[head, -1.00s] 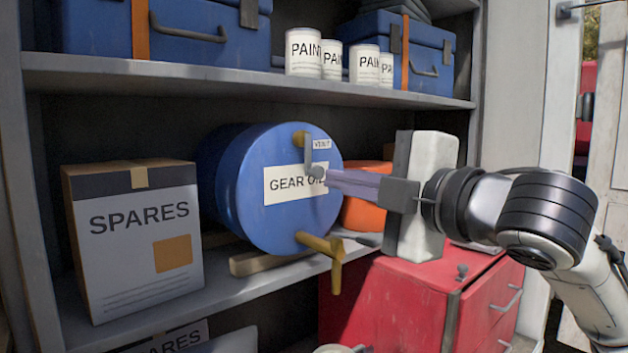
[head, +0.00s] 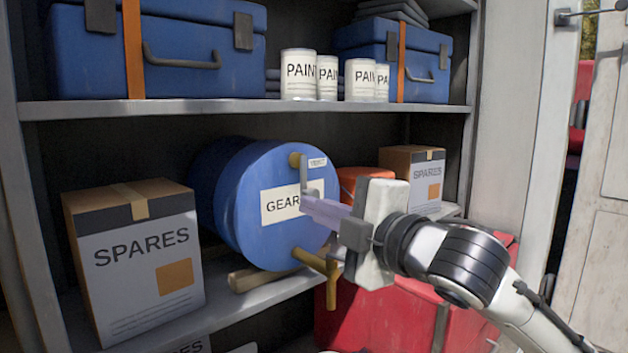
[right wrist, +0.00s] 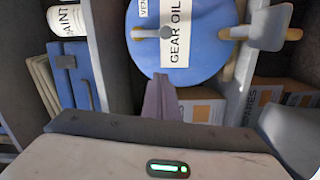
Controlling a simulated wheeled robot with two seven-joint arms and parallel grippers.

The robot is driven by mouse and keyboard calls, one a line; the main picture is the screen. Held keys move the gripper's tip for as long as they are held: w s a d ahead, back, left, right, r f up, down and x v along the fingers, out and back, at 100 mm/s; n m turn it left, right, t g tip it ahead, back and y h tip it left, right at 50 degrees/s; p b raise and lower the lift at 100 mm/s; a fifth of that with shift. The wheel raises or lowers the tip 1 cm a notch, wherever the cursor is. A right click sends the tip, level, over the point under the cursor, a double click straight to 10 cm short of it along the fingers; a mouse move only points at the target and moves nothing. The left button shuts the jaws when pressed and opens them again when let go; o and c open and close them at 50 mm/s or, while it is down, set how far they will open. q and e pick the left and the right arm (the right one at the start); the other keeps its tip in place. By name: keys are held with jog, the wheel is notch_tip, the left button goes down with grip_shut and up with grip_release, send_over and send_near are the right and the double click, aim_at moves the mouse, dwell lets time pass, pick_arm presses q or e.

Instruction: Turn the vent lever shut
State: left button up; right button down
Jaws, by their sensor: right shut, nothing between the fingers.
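The vent lever (head: 304,174) is a thin grey bar on a brass stub near the top of the blue drum's (head: 262,236) face, beside a small vent label (head: 317,162). It hangs about straight down. The lever also shows in the right wrist view (right wrist: 150,33), pointing right there. My right gripper (head: 305,202) is shut and empty. Its fingertips are at the lever's lower end in the head view; whether they touch it I cannot tell. In the right wrist view the closed fingers (right wrist: 160,82) point at the drum face. My left gripper is not in view.
A brass tap (head: 322,262) sticks out low on the drum, below my right gripper. Spares boxes (head: 140,262) (head: 427,180) flank the drum, and an orange container (head: 358,178) is behind my gripper. The upper shelf (head: 230,109) runs above. A red cabinet (head: 400,318) stands below right.

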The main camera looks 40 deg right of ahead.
jog(key=w+d+p, duration=0.1)
jog(key=w+d, duration=0.3)
jog(key=w, duration=0.2)
jog(key=shift+f, duration=0.45)
jog(key=shift+w, duration=0.1)
jog(key=shift+p, duration=0.35)
